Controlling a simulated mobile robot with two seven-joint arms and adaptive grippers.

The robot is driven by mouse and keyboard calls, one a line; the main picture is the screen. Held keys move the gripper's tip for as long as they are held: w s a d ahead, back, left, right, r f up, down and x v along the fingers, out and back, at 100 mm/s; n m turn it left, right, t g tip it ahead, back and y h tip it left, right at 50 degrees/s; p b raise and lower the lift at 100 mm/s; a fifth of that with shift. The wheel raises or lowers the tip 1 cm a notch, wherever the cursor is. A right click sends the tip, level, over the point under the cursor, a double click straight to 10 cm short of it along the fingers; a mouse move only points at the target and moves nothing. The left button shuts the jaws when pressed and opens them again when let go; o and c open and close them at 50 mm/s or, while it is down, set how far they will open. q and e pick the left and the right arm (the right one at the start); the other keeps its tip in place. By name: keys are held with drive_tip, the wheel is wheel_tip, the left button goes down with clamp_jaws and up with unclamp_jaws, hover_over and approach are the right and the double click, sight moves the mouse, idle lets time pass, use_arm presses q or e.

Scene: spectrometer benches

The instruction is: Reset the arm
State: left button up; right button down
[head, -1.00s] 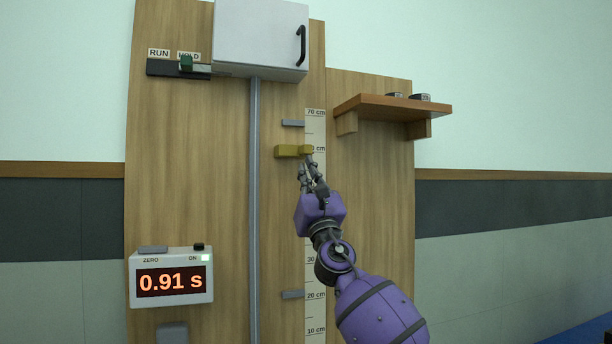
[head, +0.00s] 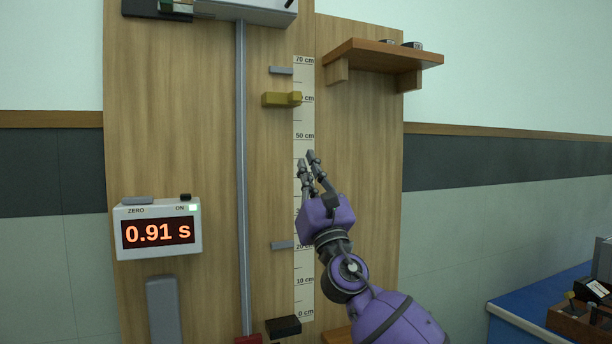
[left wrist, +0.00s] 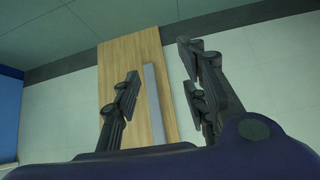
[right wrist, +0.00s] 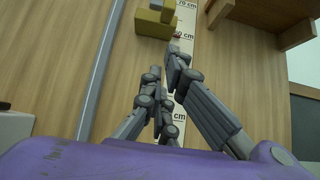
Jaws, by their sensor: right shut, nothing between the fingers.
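A yellow block (head: 281,99), possibly the arm the task names, sits at about the 60 cm mark of the vertical scale (head: 304,75) on the wooden board. It also shows at the top of the right wrist view (right wrist: 155,24). My right gripper (head: 306,157) is shut and empty in front of the scale, below the yellow block and apart from it. Its fingers also show in the right wrist view (right wrist: 165,62). My left gripper (left wrist: 160,62) is open and empty in the left wrist view, with a wooden board beyond its fingers.
A grey rail (head: 242,180) runs down the board. The timer (head: 158,230) reads 0.91 s. Small grey tabs (head: 281,71) stand beside the scale. A wooden shelf (head: 385,58) juts out at upper right. A black block (head: 284,327) is low down. A blue bench (head: 525,307) stands at right.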

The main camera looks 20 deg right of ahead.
drive_tip(key=a+f+m+g, duration=0.25)
drive_tip(key=f+m, duration=0.55)
drive_tip(key=f, duration=0.4)
drive_tip(key=a+f+m+g, duration=0.1)
drive_tip(key=f+m+g, duration=0.2)
drive_tip(key=f+m, duration=0.75)
drive_tip(key=s+f+m+g+p, duration=0.1)
drive_tip(key=s+f+m+g, duration=0.3)
drive_tip(key=f, duration=0.8)
drive_tip(key=s+f+m+g+p, duration=0.1)
drive_tip(key=s+f+m, duration=0.35)
drive_tip(key=f, duration=0.75)
drive_tip(key=s+a+f+m+g+p, duration=0.15)
drive_tip(key=s+f+m+g, duration=0.35)
drive_tip(key=s+f, duration=1.4)
use_arm(q)
drive_tip(key=r, duration=0.2)
drive_tip(key=w+r, duration=0.1)
drive_tip(key=shift+d+r, duration=0.3)
drive_tip(key=shift+d, duration=0.05)
use_arm(e)
drive_tip(key=s+f+m+g, duration=0.1)
drive_tip(key=s+f, duration=0.3)
drive_tip(key=s, duration=0.7)
drive_tip(key=s+f+m+g, duration=0.2)
drive_tip(key=s+f+m, duration=0.1)
drive_tip(key=s, duration=0.9)
drive_tip(key=shift+s+d+f+h, duration=0.15)
drive_tip(key=shift+f+h, duration=0.15)
drive_tip(key=shift+f, duration=0.45)
